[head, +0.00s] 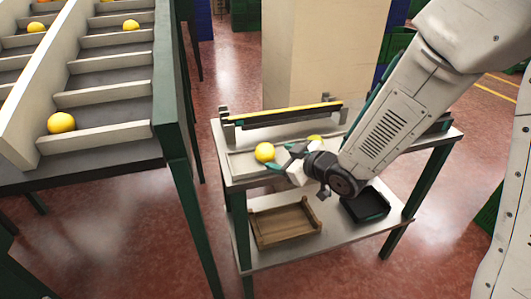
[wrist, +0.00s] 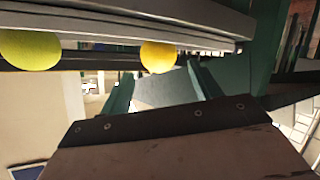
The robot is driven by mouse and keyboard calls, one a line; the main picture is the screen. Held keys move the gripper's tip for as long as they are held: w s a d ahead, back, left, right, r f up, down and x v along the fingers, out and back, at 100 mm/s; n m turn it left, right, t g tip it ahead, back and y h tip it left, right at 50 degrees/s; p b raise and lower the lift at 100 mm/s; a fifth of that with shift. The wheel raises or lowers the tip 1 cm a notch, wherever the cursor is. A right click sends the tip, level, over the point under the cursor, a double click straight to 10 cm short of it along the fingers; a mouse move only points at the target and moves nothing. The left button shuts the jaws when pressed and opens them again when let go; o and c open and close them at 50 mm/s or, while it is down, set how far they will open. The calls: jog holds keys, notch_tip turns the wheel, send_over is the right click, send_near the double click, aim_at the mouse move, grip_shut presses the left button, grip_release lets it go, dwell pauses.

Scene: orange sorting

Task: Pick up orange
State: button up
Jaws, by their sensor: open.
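A yellow-orange fruit (head: 265,152) sits on the upper shelf of the small table, just beyond my gripper (head: 284,158). In the wrist view this fruit (wrist: 158,56) appears between the two green fingertips of my gripper (wrist: 158,74), at their far end. The fingers are apart, with nothing held between them.
The table (head: 238,181) has a raised back bar with a yellow strip (head: 285,115). A wooden crate (head: 284,226) and a black tray (head: 364,206) stand on its lower shelf. A slotted sorting rack (head: 100,94) with several fruits stands at left.

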aim_at(270, 152)
jog(key=x, duration=0.7)
jog(key=shift+w+a+r, duration=0.1)
jog(key=shift+w+a, duration=0.2)
jog(key=shift+w, duration=0.1)
jog(key=c, duration=0.8)
jog(key=shift+r, duration=0.15)
